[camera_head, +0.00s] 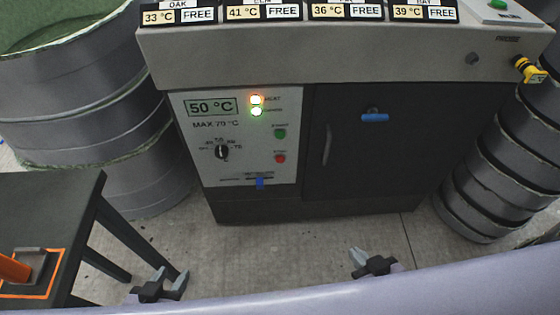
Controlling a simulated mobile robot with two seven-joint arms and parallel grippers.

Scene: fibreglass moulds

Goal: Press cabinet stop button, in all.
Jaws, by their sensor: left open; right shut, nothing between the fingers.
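The cabinet (377,165) stands ahead with a white control panel (210,160) on its left front. The red stop button (280,158) is on the panel's right side, below the green start button (280,134). The display (211,107) reads 50 °C, and an orange lamp (256,99) and a green lamp (257,111) are lit. A black knob (222,152) and a blue slider (260,183) are also on the panel. My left gripper (171,279) is open and empty, low and left of the panel. My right gripper (357,261) is shut and empty, low in front of the cabinet. Neither touches the cabinet.
A dark table (60,190) with an orange-outlined area stands at left. Large grey drums (90,125) stand behind it, and stacked grey rings (490,185) stand at right. A yellow probe (528,69) sits on the cabinet's upper right. The floor before the cabinet is clear.

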